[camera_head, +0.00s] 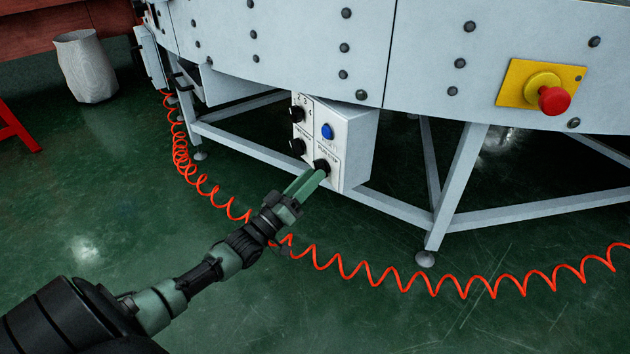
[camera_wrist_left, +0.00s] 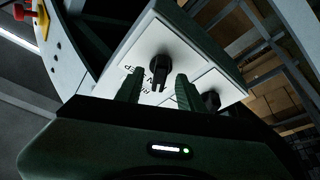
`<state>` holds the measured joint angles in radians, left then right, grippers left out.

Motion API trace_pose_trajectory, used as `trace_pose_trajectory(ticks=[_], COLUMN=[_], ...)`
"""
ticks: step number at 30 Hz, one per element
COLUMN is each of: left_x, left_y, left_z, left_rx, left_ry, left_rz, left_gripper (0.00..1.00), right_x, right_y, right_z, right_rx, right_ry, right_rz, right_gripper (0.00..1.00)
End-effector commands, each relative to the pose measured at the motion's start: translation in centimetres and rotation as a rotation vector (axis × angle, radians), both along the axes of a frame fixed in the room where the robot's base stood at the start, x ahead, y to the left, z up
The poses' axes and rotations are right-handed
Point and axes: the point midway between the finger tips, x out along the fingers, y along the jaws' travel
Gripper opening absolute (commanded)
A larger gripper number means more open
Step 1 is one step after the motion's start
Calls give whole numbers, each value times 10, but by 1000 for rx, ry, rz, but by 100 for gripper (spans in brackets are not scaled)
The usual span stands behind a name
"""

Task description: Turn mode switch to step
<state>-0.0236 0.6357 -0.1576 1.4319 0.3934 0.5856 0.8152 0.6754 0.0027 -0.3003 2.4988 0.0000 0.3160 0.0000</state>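The white control box (camera_head: 352,135) hangs under the conveyor edge. A black rotary switch (camera_head: 322,166) sits at the lower right of its front panel, under small lettering too small to read surely. In the left wrist view this black knob (camera_wrist_left: 158,70) shows between and just beyond my fingertips. My left gripper (camera_head: 314,175) is open, its two green fingers (camera_wrist_left: 158,88) apart and pointing at the knob. I cannot tell whether they touch it. The fingers hide part of the panel. My right gripper is not in view.
Above the switch is a blue button (camera_head: 327,131); two more black knobs (camera_head: 297,115) are on the panel's left side. A red emergency button (camera_head: 553,99) is on the conveyor wall. A coiled orange cable (camera_head: 330,266) crosses beneath my arm.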

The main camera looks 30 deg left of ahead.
Motion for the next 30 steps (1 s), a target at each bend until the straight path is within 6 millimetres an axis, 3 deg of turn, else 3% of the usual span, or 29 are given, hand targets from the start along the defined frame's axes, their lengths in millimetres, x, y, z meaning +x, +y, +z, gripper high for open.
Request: trace_pose_trajectory(ticks=[6,14,18,30], left_x=[16,17,17,17], left_y=[-3,-3,-3,-3], left_z=[5,6,6,5], left_rx=[0,0,0,38], left_ry=[1,2,2,-13], left_rz=[-1,0,0,0], left_gripper=[38,38,0,0], right_x=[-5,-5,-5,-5], right_y=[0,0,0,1], right_z=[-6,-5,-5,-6], right_rx=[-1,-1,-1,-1], right_ry=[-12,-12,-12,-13], right_rz=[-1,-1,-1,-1], right_gripper=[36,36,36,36])
